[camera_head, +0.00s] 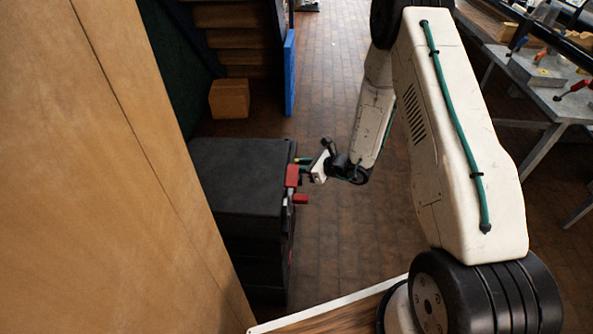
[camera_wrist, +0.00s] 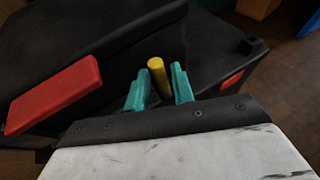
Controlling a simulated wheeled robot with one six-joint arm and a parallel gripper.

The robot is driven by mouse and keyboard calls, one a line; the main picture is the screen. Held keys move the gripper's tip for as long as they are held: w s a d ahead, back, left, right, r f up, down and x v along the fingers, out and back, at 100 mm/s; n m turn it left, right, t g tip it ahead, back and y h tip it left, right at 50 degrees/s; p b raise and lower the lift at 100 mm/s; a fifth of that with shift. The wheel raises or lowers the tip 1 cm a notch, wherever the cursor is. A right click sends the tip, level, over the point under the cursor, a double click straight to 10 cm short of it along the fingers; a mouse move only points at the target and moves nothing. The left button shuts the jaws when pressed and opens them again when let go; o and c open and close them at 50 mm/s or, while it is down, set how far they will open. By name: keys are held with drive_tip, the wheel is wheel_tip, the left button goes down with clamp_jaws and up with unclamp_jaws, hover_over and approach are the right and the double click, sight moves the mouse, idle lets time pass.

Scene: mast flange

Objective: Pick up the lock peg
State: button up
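The lock peg is a short yellow cylinder (camera_wrist: 157,71) in the wrist view. It shows between the two teal fingers of my gripper (camera_wrist: 160,82), with dark gaps visible on both sides of it. The fingers look open, and I see no clear contact with the peg. The peg's lower end is hidden low between the fingers. In the head view my gripper (camera_head: 309,163) is small, beside the right side of the black case (camera_head: 240,170). A small yellow spot there may be the peg.
Red blocks lie either side of the fingers in the wrist view, left (camera_wrist: 55,93) and right (camera_wrist: 232,79). A wooden panel (camera_head: 90,170) fills the head view's left. A cardboard box (camera_head: 229,99) and blue panel (camera_head: 290,72) stand beyond. Brick floor right of the case is clear.

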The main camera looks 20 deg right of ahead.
clamp_jaws()
